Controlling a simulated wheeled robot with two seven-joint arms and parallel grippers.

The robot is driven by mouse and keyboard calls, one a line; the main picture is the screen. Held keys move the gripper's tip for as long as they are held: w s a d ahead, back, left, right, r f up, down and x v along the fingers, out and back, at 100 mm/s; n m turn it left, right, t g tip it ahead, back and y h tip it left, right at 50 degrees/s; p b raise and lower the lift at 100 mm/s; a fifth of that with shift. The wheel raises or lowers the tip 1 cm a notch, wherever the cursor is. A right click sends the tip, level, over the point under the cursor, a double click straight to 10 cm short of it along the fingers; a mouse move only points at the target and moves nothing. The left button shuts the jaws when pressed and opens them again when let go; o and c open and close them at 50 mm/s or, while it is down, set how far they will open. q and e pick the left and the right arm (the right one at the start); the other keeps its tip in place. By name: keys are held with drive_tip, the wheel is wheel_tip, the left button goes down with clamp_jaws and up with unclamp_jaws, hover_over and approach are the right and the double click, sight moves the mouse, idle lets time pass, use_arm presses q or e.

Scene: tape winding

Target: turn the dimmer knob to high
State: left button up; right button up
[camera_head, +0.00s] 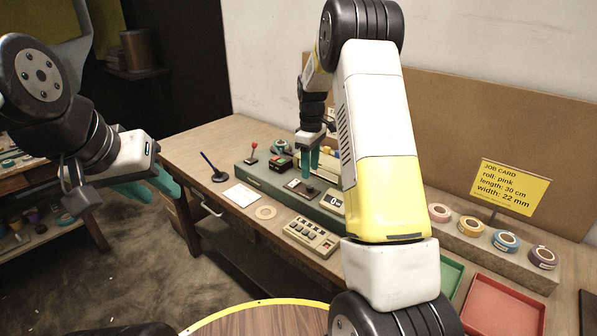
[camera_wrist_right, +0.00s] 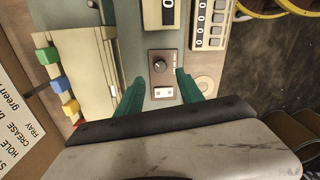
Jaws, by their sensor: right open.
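The dimmer knob (camera_wrist_right: 160,66) is a small dark round knob on a brown plate in the right wrist view. A small white two-part label or switch (camera_wrist_right: 163,92) sits below it. In the head view the knob's plate (camera_head: 298,187) is on the green bench console (camera_head: 262,178). My right gripper (camera_head: 309,162) points down above the console. In the wrist view its teal fingers (camera_wrist_right: 160,88) are apart, one on each side of the plate, with nothing between them. I cannot tell its exact height. My left gripper (camera_head: 152,187) hangs at the left, clear of the bench, with its teal fingers apart and empty.
A counter display (camera_head: 336,203) stands beside the plate, and a keypad box (camera_head: 311,238) lies in front. A red-topped lever (camera_head: 254,148) is on the console. Tape rolls (camera_head: 470,226), a red tray (camera_head: 500,306) and a job card (camera_head: 514,187) are at the right.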

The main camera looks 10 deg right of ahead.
sight(310, 186)
wheel_tip(310, 186, down, 6)
drive_tip(key=shift+f, duration=0.1)
clamp_jaws()
idle(0.4)
